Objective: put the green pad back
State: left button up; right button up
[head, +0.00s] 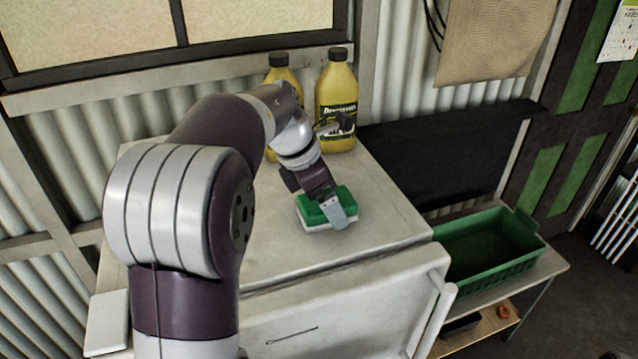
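The green pad (313,213) is at the middle of the white cabinet's top (385,215), with a thin white layer or holder under it. I cannot tell whether that white part belongs to the pad. My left gripper (334,208) is at the pad, pointing down. One pale finger lies against the pad's near right side. The other finger is hidden, so I cannot tell whether the gripper is closed on the pad. My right gripper is not in view.
Two yellow bottles with dark caps (338,98) (283,72) stand at the back against the wall. A green crate (490,268) sits on a lower bench to the right. The cabinet top is clear right of and in front of the pad.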

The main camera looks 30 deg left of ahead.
pick_arm(q)
jog(key=v, duration=1.1)
jog(key=shift+b, duration=0.4)
